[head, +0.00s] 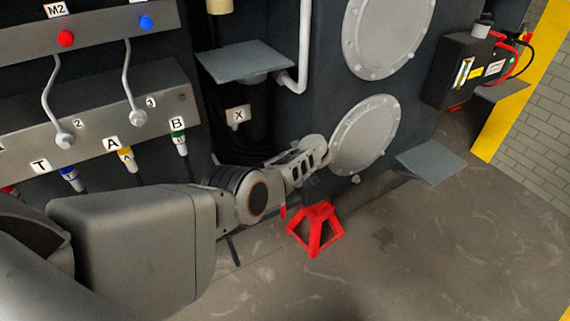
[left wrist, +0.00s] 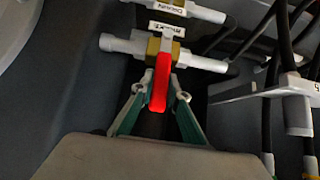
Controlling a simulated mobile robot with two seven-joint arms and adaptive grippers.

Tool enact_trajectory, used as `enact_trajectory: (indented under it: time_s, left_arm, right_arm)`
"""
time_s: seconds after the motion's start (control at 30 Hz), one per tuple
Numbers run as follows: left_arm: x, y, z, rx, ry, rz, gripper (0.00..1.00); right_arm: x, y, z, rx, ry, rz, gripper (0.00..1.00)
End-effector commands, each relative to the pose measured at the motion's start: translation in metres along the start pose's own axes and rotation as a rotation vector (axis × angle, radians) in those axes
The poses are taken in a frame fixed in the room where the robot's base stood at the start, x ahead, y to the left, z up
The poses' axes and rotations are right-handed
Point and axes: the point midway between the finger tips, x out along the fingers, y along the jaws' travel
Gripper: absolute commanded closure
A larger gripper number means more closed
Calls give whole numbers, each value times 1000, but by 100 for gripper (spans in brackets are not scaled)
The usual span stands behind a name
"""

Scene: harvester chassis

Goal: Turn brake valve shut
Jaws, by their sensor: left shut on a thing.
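In the left wrist view, the brake valve has a brass body (left wrist: 153,47) on a white pipe, with a white label (left wrist: 166,29) that is hard to read. Its red lever (left wrist: 160,78) points toward my wrist, across the line of the pipe. My left gripper (left wrist: 157,86) has its green-padded fingers on either side of the lever and is shut on it. In the head view, my left arm reaches in from the left to the chassis; its fingertips and the valve cannot be made out there. My right gripper is in neither view.
Another labelled valve (left wrist: 172,8) sits just above, with black hoses (left wrist: 288,50) and white fittings (left wrist: 298,115) to the right. In the head view, a red jack stand (head: 316,228) is on the floor beside my arm. Grey steps (head: 432,163) stick out; floor at right is clear.

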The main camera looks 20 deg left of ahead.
Motion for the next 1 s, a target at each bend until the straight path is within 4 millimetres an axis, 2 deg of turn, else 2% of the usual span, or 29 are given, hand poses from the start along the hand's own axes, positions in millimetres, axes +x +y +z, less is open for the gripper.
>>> enact_trajectory:
  time_s: [0.6, 0.63, 0.7, 1.0]
  left_arm:
    - [0, 1, -3, 10, 3, -5, 100]
    - [0, 1, -4, 10, 3, -5, 82]
    - [0, 0, -4, 9, 3, -5, 67]
    - [1, -1, -3, 9, 2, -8, 67]
  right_arm:
    - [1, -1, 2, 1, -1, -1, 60]
    - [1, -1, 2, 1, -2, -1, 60]
    - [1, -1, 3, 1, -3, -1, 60]
    - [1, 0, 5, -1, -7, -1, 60]
